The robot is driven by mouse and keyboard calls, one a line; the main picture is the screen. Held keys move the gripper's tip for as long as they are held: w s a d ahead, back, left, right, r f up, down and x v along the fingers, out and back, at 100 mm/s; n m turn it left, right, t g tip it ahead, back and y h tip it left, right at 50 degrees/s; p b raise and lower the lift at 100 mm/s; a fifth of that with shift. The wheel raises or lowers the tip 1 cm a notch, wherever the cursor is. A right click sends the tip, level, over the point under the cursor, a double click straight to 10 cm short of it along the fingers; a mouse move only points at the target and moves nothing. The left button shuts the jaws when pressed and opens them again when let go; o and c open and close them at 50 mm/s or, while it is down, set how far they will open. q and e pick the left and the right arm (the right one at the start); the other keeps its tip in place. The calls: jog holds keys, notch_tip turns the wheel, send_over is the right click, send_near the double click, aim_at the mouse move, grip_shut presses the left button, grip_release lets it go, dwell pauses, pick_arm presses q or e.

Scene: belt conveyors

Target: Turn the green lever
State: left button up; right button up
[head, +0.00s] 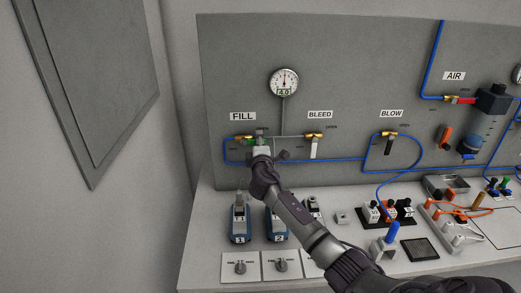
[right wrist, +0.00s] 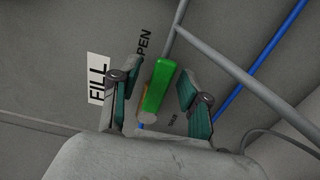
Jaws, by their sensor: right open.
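The green lever (right wrist: 158,86) sits on the panel beside the FILL label, with OPEN lettering close to it in the right wrist view. My right gripper (right wrist: 157,78) is open, with one finger on each side of the lever. I cannot tell whether either finger touches it. My left gripper is not in view.
A gauge (head: 284,82) is above. The BLEED valve's white lever (head: 315,147) and the BLOW valve's black lever (head: 388,152) are to the right. Blue tubing (head: 340,160) runs along the panel. Several switches and connectors crowd the bench (head: 200,210) below.

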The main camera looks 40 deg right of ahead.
jog(key=v, duration=1.1)
jog(key=shift+s, duration=0.35)
jog(key=shift+a+f, duration=0.1)
